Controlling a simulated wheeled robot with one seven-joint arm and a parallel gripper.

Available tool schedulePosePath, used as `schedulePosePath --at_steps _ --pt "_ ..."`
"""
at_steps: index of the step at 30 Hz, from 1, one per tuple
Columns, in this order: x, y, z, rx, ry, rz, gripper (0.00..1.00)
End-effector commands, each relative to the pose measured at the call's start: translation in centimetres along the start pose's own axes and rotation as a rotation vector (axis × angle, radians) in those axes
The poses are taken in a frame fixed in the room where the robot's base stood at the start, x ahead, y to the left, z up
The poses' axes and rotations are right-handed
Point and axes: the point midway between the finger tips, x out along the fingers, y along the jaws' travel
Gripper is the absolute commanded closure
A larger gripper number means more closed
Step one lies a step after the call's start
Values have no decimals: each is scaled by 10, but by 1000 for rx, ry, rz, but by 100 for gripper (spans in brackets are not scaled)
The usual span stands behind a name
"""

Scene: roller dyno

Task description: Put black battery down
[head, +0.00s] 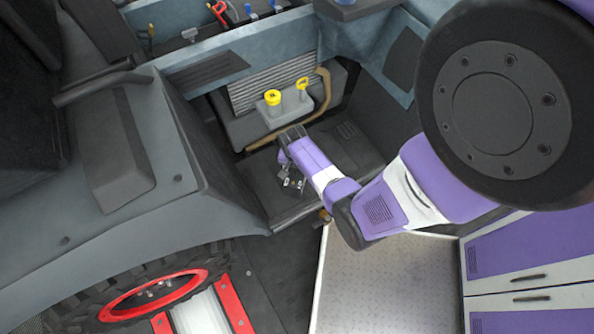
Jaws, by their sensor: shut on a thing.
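My purple and white arm reaches from the right into the open bay of the vehicle. I cannot tell whether the battery touches the floor of the bay.
A grey block with yellow caps (285,108) stands just behind my gripper, before a ribbed radiator-like panel (262,88). A brown hose (322,88) curves beside it. Bay walls are close on both sides. A cabinet with purple drawers (530,245) stands at the right.

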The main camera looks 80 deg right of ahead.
Motion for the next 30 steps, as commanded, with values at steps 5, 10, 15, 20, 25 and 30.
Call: schedulePosePath --at_steps 5,10,15,20,25,30 --pt "18 -1 2 -1 2 -1 100" --pt "18 -1 2 -1 3 -2 100" --pt "20 -1 2 -1 2 -2 100" --pt "24 0 3 -1 1 0 37" --pt "23 0 3 -1 1 0 19" --pt "23 0 3 -1 0 0 19"
